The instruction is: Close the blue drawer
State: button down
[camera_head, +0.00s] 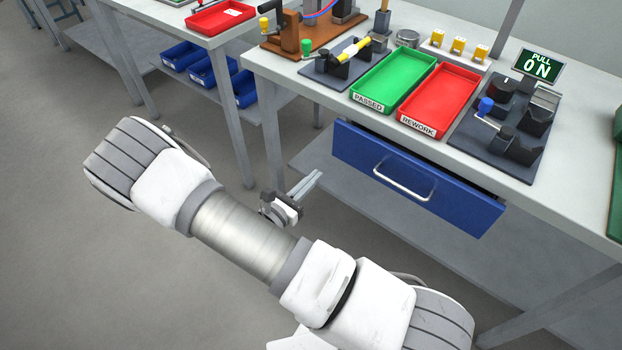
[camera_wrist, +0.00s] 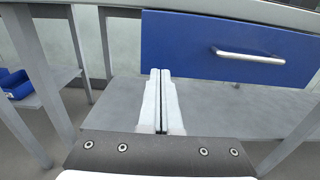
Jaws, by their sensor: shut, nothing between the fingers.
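The blue drawer (camera_head: 415,182) hangs under the workbench top, with a silver bar handle (camera_head: 402,184) across its front. A narrow dark strip shows above its right top edge, so it seems to stand out a little from the bench; how far is hard to tell. My gripper (camera_head: 317,174) is shut and empty, to the left of the drawer front and apart from the handle. In the wrist view the shut fingers (camera_wrist: 160,73) point at the lower left part of the drawer front (camera_wrist: 185,45), with the handle (camera_wrist: 250,56) to their right. Contact with the drawer cannot be told.
The workbench (camera_head: 575,205) carries a green PASSED tray (camera_head: 378,102), a red REWORK tray (camera_head: 425,125) and a fixture with a blue knob (camera_head: 486,105). A grey lower shelf (camera_head: 325,168) lies below the drawer. Blue bins (camera_head: 203,72) sit under the left table. Floor before the drawer is clear.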

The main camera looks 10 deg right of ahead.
aim_at(344, 147)
jog(key=b+x, duration=0.1)
jog(key=x, duration=0.8)
jog(key=shift+w+d+b, duration=0.2)
jog(key=shift+d+b, duration=0.1)
jog(key=shift+w+d, duration=0.3)
jog(key=shift+w, duration=0.05)
jog(key=shift+p+x, duration=0.35)
jog(key=shift+x, duration=2.25)
jog(key=shift+d+r, duration=0.1)
jog(key=shift+r, duration=0.05)
